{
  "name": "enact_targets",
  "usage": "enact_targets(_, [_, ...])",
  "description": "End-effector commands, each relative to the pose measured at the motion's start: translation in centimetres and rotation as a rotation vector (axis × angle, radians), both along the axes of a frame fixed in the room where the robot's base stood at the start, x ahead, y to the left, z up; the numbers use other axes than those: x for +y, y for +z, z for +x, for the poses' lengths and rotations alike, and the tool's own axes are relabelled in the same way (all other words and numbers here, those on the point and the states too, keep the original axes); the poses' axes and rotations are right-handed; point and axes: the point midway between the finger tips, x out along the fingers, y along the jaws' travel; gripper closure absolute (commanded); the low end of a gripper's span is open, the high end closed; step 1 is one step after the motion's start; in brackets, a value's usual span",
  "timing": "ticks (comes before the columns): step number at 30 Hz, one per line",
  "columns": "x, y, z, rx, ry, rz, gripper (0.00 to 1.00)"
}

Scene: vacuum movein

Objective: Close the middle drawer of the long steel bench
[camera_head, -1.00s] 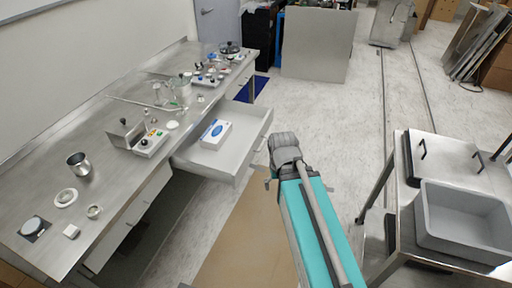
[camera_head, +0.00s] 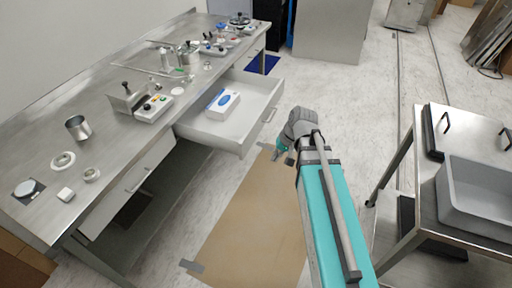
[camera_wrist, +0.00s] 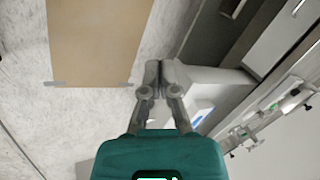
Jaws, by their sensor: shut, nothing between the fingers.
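The long steel bench (camera_head: 105,118) runs along the left side of the head view. Its middle drawer (camera_head: 233,136) stands pulled out, with a white and blue box (camera_head: 223,103) inside. My gripper (camera_head: 277,155) is in front of the drawer, on its right in the head view, low over the floor. In the wrist view my gripper (camera_wrist: 160,66) has its fingers together and empty. The drawer (camera_wrist: 215,76) appears there just right of the fingertips. I cannot tell whether they touch it.
A closed drawer (camera_head: 130,188) is nearer along the bench. A brown floor mat (camera_head: 245,225) lies beside the bench. A steel cart (camera_head: 480,115) with a grey bin (camera_head: 480,200) stands at the right. Glassware and instruments sit on the bench top.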

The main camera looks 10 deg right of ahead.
Motion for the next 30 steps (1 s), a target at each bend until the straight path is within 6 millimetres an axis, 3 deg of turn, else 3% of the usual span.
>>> enact_targets(1, [0.0, -1.7, 0.7, -0.006, -0.010, 0.029, 1.00])
enact_targets(9, [0.4, -4.9, 3.6, -0.043, -0.056, 0.199, 1.00])
enact_targets(30, [-1.0, -11.4, 10.9, -0.157, -0.185, 0.634, 1.00])
